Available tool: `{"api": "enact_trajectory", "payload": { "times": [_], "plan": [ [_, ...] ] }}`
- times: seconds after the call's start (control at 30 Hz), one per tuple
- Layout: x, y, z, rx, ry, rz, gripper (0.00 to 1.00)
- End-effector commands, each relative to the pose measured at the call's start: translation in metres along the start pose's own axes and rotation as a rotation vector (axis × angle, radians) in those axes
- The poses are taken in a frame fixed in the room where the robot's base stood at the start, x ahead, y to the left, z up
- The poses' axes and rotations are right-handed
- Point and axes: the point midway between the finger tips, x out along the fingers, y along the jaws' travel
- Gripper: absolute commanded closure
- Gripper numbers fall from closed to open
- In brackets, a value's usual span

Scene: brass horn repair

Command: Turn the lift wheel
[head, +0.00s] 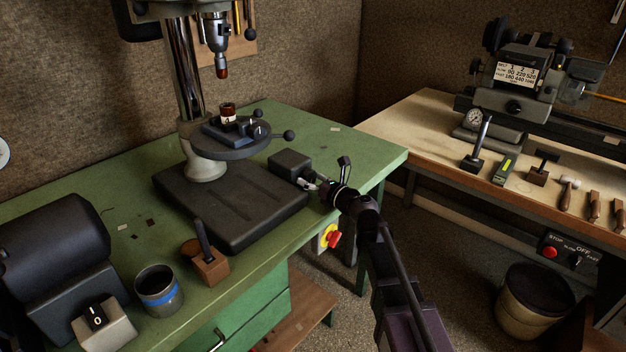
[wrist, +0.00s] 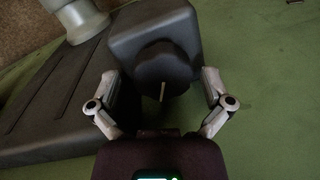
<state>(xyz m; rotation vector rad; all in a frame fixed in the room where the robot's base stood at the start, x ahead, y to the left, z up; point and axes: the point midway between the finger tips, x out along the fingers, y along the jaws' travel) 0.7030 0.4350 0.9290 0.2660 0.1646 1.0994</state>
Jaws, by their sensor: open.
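A dark grey box (head: 290,165) sits on the green bench beside the drill press base. In the wrist view the box (wrist: 125,35) carries a round black wheel (wrist: 164,66) with a short pale line on its face; this looks like the lift wheel. The line stands nearly upright. My gripper (head: 315,185) is at the near right side of the box. In the wrist view my gripper (wrist: 160,80) is open, with one finger on each side of the wheel. A gap shows between the fingers and the wheel's rim. In the head view the wheel is hidden.
The drill press base (head: 232,204) lies just left of the box, with its round table (head: 235,142) and a small handle ball above. A red stop button (head: 334,238) is on the bench front below my arm. Bench to the box's right is clear.

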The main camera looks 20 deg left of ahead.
Motion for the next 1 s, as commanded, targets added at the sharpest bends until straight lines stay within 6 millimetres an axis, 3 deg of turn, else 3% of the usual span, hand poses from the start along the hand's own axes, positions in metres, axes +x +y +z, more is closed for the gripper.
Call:
{"api": "enact_trajectory", "payload": {
  "times": [0.33, 0.37, 0.6, 0.67, 0.7, 1.0],
  "plan": [
    [0.002, 0.0, 0.0, 0.0, 0.0, 0.0, 0.0],
    [0.002, 0.0, 0.0, 0.0, 0.0, 0.0, 0.06],
    [0.002, 0.0, 0.0, 0.0, 0.0, 0.0, 0.75],
    [0.002, 0.001, 0.0, 0.0, 0.0, 0.001, 0.75],
    [-0.009, -0.004, 0.001, 0.0, -0.001, -0.002, 0.75],
    [0.004, 0.002, 0.0, 0.03, 0.002, 0.003, 0.75]
  ]
}}
